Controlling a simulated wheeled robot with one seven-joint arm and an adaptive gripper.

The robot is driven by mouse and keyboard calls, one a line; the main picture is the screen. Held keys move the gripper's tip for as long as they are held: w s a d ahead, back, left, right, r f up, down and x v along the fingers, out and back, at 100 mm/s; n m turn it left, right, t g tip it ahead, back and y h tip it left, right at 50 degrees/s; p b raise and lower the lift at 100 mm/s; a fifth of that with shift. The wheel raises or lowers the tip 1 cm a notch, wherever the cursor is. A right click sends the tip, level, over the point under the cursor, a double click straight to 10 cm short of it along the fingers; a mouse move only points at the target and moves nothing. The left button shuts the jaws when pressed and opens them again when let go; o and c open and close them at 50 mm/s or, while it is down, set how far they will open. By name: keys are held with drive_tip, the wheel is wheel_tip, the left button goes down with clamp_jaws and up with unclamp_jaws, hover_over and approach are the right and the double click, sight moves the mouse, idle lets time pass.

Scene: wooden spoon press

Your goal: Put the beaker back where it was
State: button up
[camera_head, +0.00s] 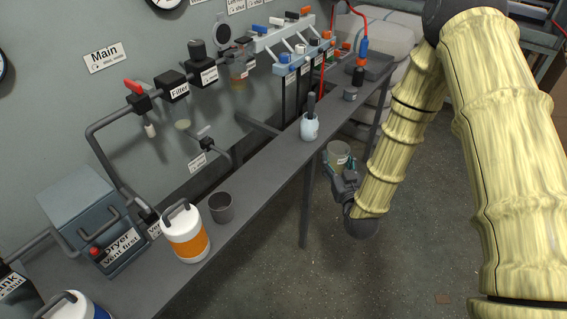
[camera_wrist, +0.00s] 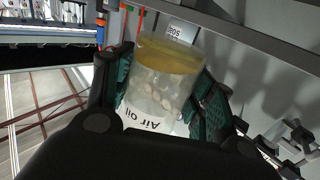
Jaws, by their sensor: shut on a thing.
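A clear beaker (camera_wrist: 165,75) labelled "Air Oil" is held between the two teal-padded fingers of my gripper (camera_wrist: 160,95) in the wrist view. A yellowish layer shows at its far end. In the head view the beaker (camera_head: 339,152) is in my gripper (camera_head: 342,172), off the right side of the narrow grey bench (camera_head: 265,165) and apart from it. My gripper is shut on the beaker. Where the beaker stood before cannot be told from these frames.
On the bench stand a dark cup (camera_head: 221,208), an orange-and-white canister (camera_head: 186,236), a pale blue pot (camera_head: 309,127) with a dark handle and a small grey cup (camera_head: 350,94). A grey Dryer box (camera_head: 90,215) stands at the left. Pipes and valves line the wall.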

drive_tip(key=shift+a+f+n+y+b, duration=0.1)
drive_tip(key=shift+a+n+y+b, duration=0.4)
drive_tip(key=shift+b, duration=0.7)
drive_tip(key=a+y+b, duration=0.1)
drive_tip(key=b, duration=0.1)
drive_tip(key=s+a+r+n+y+b, duration=0.1)
drive_tip(key=shift+g+b, duration=0.4)
drive_tip(key=s+a+r+n+g+y+b, duration=0.2)
drive_tip(key=s+a+n+y+b, duration=0.15)
drive_tip(key=b, duration=0.25)
drive_tip(key=y+b, duration=0.1)
hover_over(284, 155)
drive_tip(key=shift+s+f, duration=0.1)
drive_tip(key=shift+f, duration=0.25)
drive_tip(key=shift+f+b, duration=0.55)
drive_tip(key=shift+f, duration=1.15)
drive_tip(key=shift+f, duration=0.2)
drive_tip(key=o, duration=1.1)
drive_tip(key=shift+r, duration=0.1)
drive_tip(key=shift+c, duration=0.2)
